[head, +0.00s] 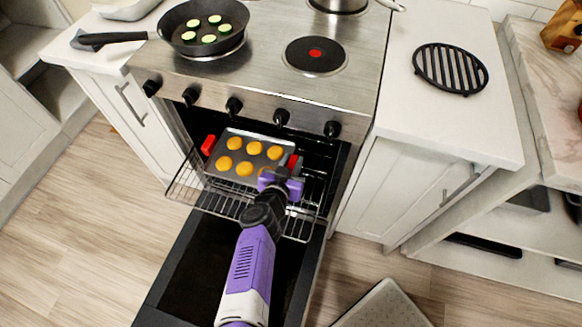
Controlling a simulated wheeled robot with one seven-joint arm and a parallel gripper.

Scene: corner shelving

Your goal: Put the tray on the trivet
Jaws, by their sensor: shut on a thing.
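The tray (223,171) is a grey baking sheet with several round orange-yellow pieces and a red grip at each end. It sits on the pulled-out wire rack of the open oven. My gripper (285,178) is at the tray's right end, shut on its right red grip, which it partly hides. The left red grip (208,145) is free. The trivet (450,69) is a round black slatted piece lying flat on the white counter to the right of the stove. Nothing lies on it.
The open oven door (190,275) extends below the rack (182,184). A pan (204,30) with several green slices stands on the stove, its handle pointing left. A pot (338,5) stands at the back. The counter (430,130) around the trivet is clear.

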